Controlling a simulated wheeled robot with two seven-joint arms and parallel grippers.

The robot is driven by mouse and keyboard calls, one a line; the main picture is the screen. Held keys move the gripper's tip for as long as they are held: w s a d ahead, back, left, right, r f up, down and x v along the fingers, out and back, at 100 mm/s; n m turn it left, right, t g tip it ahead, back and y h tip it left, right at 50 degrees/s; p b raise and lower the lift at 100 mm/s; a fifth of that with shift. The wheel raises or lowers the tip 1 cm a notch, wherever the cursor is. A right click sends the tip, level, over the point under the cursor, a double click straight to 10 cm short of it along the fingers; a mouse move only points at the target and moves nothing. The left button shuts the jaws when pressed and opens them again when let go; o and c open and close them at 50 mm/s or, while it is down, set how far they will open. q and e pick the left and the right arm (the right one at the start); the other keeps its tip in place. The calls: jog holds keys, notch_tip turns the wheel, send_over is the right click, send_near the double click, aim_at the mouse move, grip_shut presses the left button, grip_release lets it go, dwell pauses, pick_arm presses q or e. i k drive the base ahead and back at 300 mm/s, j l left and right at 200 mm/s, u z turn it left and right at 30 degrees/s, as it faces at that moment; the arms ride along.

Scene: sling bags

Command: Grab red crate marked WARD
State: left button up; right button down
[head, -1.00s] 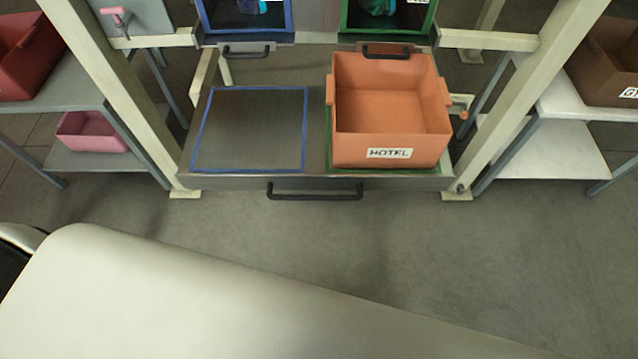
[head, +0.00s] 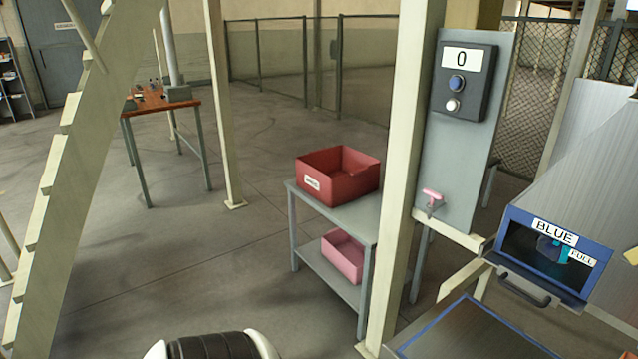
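A red crate (head: 350,184) with a small white label on its front stands upright on the top of a grey two-tier side table (head: 368,218), near the middle of the head view. The label's text is too small to read surely. The crate looks empty from this angle, though its floor is partly hidden by its walls. Neither of my grippers shows. Only a black and white part of my own arm shows at the bottom edge, well apart from the crate.
A pink crate (head: 343,256) sits on the table's lower shelf. A cream post (head: 398,180) stands right of the table, beside a panel with buttons (head: 464,80). A blue-framed bin (head: 552,256) is at right. Cream stairs (head: 75,170) rise at left. Floor left of the table is clear.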

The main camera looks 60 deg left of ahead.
aim_at(337, 175)
jog(key=u, duration=1.95)
jog(key=i+z, duration=0.1)
jog(key=z, duration=0.4)
jog(key=i+j+z, duration=0.4)
jog(key=j, duration=0.25)
jog(key=i+j+z, duration=0.2)
jog(key=j, duration=0.15)
jog(key=i+j+z, duration=0.2)
jog(key=j, duration=0.2)
